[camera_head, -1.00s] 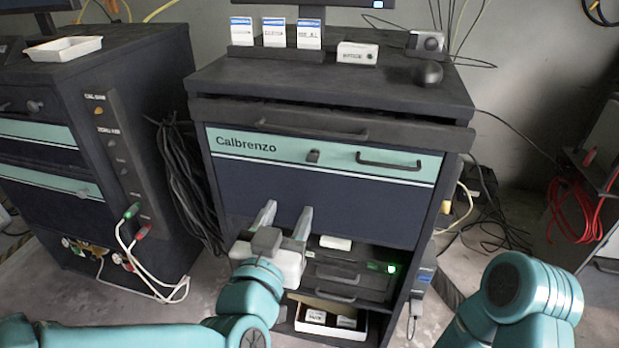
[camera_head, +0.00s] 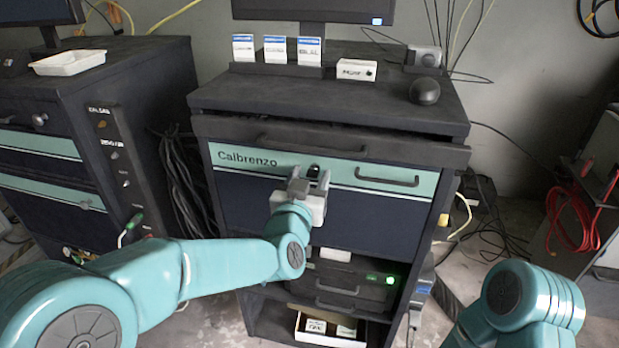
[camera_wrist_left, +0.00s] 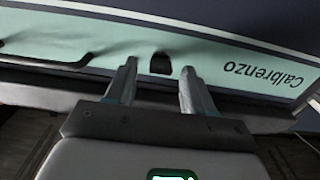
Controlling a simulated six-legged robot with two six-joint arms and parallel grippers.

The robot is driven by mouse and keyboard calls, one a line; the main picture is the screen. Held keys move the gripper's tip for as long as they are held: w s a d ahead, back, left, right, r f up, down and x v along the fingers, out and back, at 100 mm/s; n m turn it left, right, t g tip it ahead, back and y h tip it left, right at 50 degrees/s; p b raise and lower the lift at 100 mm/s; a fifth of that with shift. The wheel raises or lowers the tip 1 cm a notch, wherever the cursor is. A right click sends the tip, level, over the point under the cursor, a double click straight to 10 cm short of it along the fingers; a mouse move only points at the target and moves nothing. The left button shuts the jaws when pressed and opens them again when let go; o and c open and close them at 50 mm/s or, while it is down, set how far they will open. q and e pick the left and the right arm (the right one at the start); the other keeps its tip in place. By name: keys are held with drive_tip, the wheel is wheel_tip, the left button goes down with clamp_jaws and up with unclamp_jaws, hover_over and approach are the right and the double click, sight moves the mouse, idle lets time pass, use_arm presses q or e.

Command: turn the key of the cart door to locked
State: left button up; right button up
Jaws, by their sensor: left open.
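The cart door (camera_head: 240,193) is a dark blue panel with a teal stripe marked Calbrenzo and a bar handle (camera_head: 387,181) at its right. The small black key (camera_head: 313,170) sits on the teal stripe, left of the handle. The key also shows in the left wrist view (camera_wrist_left: 160,63), where the picture is turned upside down. My left gripper (camera_head: 309,176) is in front of the key. In the wrist view its open fingers (camera_wrist_left: 158,75) point at the stripe, with the key between and just beyond the tips. Nothing is in its jaws. My right gripper is out of view.
A drawer handle (camera_head: 312,148) runs just above the door. The cart top holds white boxes (camera_head: 272,49), a black ball-shaped thing (camera_head: 425,91) and a monitor. Below the door is an open shelf with a device (camera_head: 345,285). Another cabinet (camera_head: 150,95) stands left.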

use_arm(q)
clamp_jaws()
drive_tip(key=shift+f+n+b, duration=0.15)
drive_tip(key=shift+n+b, duration=0.35)
drive_tip(key=shift+b, duration=0.3)
drive_tip(key=n+b, duration=0.4)
drive_tip(key=b, duration=0.1)
drive_tip(key=shift+a+f+n+b, duration=0.1)
drive_tip(key=shift+a+n+b, duration=0.05)
drive_tip(key=shift+n+b, duration=1)
drive_tip(key=shift+n, duration=0.15)
drive_tip(key=n+b, duration=0.4)
drive_tip(key=n, duration=0.1)
drive_tip(key=shift+a+n+b, duration=0.1)
drive_tip(key=shift+n+b, duration=1.2)
drive_tip(key=shift+n, duration=1.4)
drive_tip(key=shift+w, duration=0.1)
